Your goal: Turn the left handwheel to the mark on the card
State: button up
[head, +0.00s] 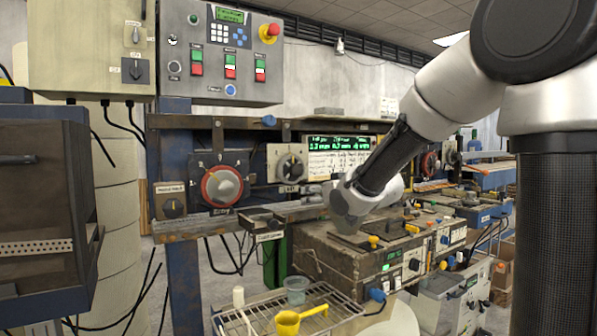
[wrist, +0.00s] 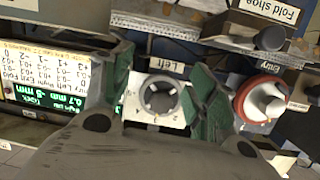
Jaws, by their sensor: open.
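The left handwheel (wrist: 160,96) is a grey round knob on a white dial plate under a "Left" label (wrist: 167,66) in the wrist view. In the head view the left handwheel (head: 289,166) is on the rail beside the display. My gripper (wrist: 158,76) is open, its green-padded fingers on either side of the knob in the picture; I see no contact, and depth is hard to judge. In the head view my gripper (head: 322,194) is just right of and below the dial. The card (wrist: 45,68) has rows of figures beside the green-lit display; its mark is too small to read.
A red-ringed handwheel (head: 222,186) labelled "Entry" is left of the left handwheel. The "Fold shoe" block (wrist: 254,32) is on the nearby ledge. A wire rack (head: 265,312) with a yellow scoop (head: 288,322) is below. A machine box (head: 345,258) stands under my arm.

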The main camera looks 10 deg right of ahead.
aim_at(298, 170)
notch_tip(298, 170, up, 6)
jog(key=w+a+r+t+y, duration=0.1)
jog(key=a+t+y, duration=0.1)
jog(key=shift+t, duration=0.3)
jog(key=x, duration=0.7)
jog(key=shift+w+d+f, duration=0.15)
jog(key=shift+w+f, duration=0.05)
jog(key=shift+f, duration=0.2)
jog(key=c, duration=1)
